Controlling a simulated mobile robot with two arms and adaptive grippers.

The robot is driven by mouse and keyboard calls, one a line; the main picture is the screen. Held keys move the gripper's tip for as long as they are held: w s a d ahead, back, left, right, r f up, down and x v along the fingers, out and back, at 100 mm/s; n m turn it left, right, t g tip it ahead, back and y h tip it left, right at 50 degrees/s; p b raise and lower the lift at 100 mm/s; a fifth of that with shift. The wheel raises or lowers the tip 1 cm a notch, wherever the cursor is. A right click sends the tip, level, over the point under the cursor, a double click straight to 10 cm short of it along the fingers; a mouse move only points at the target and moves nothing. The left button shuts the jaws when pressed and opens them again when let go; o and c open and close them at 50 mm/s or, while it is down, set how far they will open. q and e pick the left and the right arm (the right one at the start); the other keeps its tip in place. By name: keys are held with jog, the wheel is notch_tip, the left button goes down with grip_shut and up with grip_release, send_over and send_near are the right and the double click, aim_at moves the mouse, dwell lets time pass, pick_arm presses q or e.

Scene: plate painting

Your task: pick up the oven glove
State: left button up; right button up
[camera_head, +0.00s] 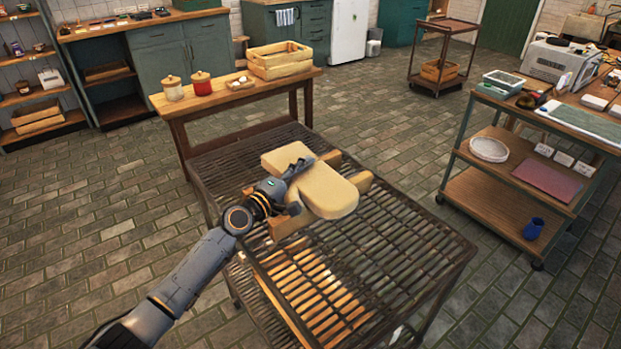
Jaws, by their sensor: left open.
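The oven glove appears to be the thick, pale yellow, rounded piece (328,190) lying on the dark slatted metal rack table (400,240). My left gripper (299,186) comes in from the lower left and is open at the glove's left side. One finger reaches over the glove's top and the other is near its lower left edge. I cannot tell whether the fingers touch it. Part of the glove is hidden behind the gripper. My right gripper is not in view.
Wooden pieces, one at the front left (288,224), show around the glove. Behind stands a wooden table (215,103) with a crate (280,66), a red jar (201,83) and a white jar (172,88). A shelved cart (510,205) stands right. Brick floor is clear at left.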

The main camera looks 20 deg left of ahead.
pick_arm(q)
jog(key=shift+s, duration=0.1)
jog(key=shift+c, duration=0.4)
grip_shut()
